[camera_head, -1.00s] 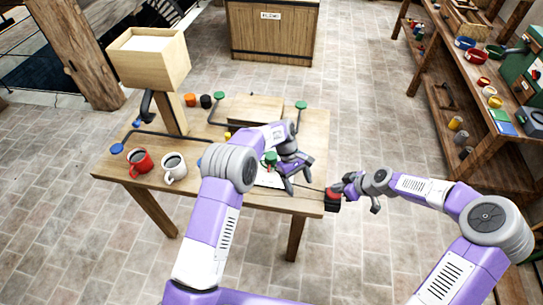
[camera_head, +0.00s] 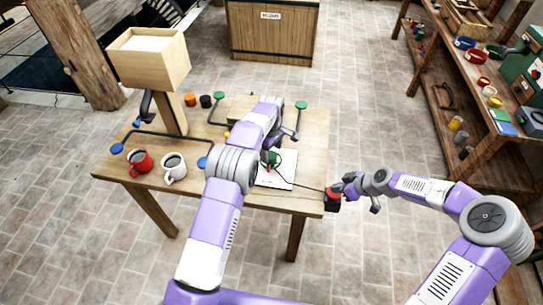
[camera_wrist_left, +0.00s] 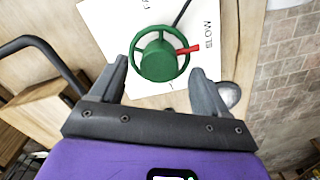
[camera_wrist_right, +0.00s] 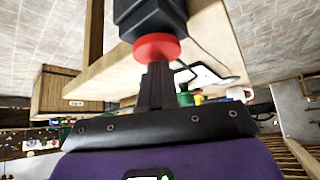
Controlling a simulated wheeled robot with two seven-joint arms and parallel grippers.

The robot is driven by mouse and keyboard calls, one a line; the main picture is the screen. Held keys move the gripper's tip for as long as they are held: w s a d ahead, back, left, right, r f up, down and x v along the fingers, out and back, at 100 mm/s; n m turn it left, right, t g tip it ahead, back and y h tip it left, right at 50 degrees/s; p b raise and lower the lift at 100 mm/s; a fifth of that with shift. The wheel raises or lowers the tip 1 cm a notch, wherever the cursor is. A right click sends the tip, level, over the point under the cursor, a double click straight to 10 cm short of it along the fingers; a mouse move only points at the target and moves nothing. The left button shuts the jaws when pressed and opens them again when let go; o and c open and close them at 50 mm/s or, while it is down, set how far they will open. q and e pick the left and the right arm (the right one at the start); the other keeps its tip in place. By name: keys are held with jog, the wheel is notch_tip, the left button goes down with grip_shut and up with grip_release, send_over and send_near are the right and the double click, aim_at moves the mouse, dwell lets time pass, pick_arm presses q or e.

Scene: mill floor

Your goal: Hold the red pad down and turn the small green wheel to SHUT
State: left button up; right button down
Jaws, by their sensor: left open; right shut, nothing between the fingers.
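The small green wheel (camera_wrist_left: 158,57) stands over a white card (camera_wrist_left: 118,22) on the table. Its red pointer (camera_wrist_left: 188,50) points right in the left wrist view, toward the printed word SLOW. My left gripper (camera_head: 288,138) is open, its fingers on either side of the wheel's near part in the left wrist view; contact cannot be told. In the head view my left arm partly hides the wheel (camera_head: 274,158). The red pad (camera_wrist_right: 157,47) is on a black box (camera_wrist_right: 150,15) at the table's front right corner. My right gripper (camera_wrist_right: 154,85) is shut and empty, fingertips against the pad.
A red mug (camera_head: 140,161) and a white mug (camera_head: 174,167) stand at the table's left front. A shelf (camera_head: 470,100) is at right; floor between is clear.

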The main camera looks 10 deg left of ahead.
aim_at(271, 156)
pick_arm(q)
jog(key=shift+f, duration=1.8)
jog(key=c, duration=1)
